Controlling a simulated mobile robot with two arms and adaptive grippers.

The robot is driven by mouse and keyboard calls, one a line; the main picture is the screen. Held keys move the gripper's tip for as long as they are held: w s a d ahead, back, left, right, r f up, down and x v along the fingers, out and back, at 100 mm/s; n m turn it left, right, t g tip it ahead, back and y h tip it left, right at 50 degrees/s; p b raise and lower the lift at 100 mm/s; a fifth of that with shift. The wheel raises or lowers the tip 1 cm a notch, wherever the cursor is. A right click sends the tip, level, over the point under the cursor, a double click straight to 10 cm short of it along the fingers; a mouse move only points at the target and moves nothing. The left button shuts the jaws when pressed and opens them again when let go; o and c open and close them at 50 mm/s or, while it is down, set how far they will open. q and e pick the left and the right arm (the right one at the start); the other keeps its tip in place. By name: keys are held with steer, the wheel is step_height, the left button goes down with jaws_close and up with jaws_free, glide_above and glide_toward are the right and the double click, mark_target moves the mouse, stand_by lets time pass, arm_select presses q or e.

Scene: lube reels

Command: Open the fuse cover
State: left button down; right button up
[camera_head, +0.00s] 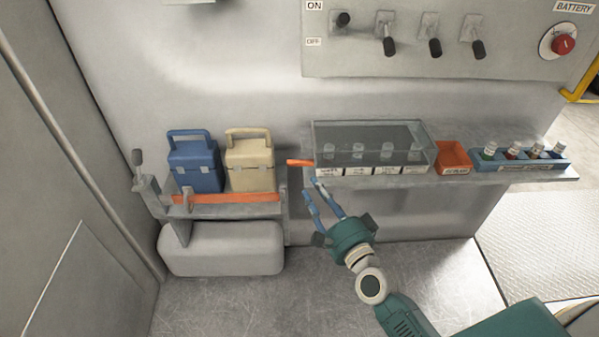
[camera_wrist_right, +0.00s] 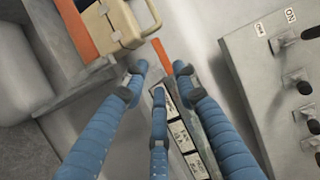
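The fuse cover (camera_head: 372,138) is a clear, grey-tinted box lid on the wall shelf, lying down over several labelled fuses (camera_head: 387,160). An orange handle (camera_head: 299,162) sticks out from its left end and shows in the right wrist view (camera_wrist_right: 161,54) just beyond the fingertips. My right gripper (camera_head: 315,186) is just below and in front of the handle. Its blue fingers (camera_wrist_right: 160,80) are spread, with nothing between them; the handle lies ahead of the gap, apart from the fingers as far as I can tell. My left gripper is out of view.
Blue (camera_head: 195,164) and beige (camera_head: 250,162) battery-like boxes stand on a left ledge behind an orange bar (camera_head: 228,198). An orange bin (camera_head: 454,158) and a blue rack of fuses (camera_head: 520,160) sit right of the cover. A switch panel (camera_head: 440,65) hangs above.

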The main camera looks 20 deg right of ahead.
steer(key=w, duration=1)
steer(key=shift+a+p, duration=0.3)
steer(key=shift+a, duration=0.1)
steer(key=shift+w+f, duration=0.1)
jaws_close()
